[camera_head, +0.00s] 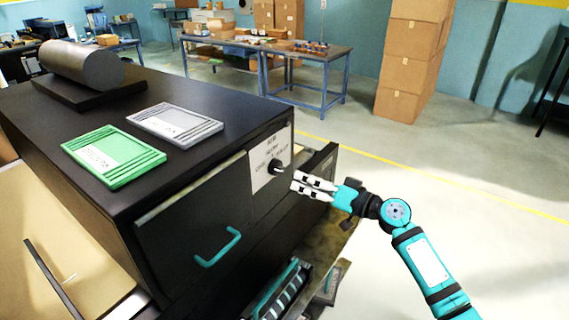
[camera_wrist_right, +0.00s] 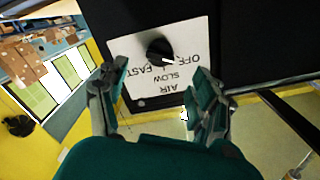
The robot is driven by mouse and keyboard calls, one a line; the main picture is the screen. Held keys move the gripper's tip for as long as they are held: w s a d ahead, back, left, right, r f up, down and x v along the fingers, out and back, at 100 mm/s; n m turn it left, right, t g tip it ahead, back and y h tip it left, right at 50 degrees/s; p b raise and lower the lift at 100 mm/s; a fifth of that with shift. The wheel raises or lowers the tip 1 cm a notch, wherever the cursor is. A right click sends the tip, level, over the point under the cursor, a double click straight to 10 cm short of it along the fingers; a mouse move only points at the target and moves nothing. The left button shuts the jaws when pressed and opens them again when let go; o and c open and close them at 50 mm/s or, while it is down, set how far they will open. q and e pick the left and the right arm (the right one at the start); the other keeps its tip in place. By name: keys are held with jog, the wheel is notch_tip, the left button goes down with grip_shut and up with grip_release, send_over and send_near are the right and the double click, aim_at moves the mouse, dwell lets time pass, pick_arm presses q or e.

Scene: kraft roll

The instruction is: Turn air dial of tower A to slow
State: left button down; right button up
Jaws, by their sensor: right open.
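The air dial (camera_head: 276,166) is a black knob on a white label plate (camera_head: 262,180) on the front of the black tower. In the right wrist view the dial (camera_wrist_right: 158,50) sits above the upside-down words AIR, OFF, SLOW and FAST on the plate (camera_wrist_right: 144,84). Its white pointer mark slants down and right, toward the OFF side. My right gripper (camera_head: 300,186) is open in front of the dial. In the wrist view its fingers (camera_wrist_right: 158,80) are spread wide either side of the plate, with nothing between them and seemingly short of the knob. My left gripper is not in view.
A drawer front with a teal handle (camera_head: 218,248) is left of the plate. A green card (camera_head: 112,158), a grey card (camera_head: 174,125) and a dark roll (camera_head: 82,66) lie on the tower top. Stacked boxes (camera_head: 410,60) stand behind. Floor at right is open.

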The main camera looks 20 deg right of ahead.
aim_at(283, 171)
jog(key=p+x, duration=0.2)
jog(key=x, duration=0.4)
jog(key=shift+w+r, duration=0.1)
jog(key=shift+w, duration=0.05)
jog(key=shift+w+a, duration=0.45)
jog(key=shift+w, duration=0.05)
jog(key=c, duration=1.2)
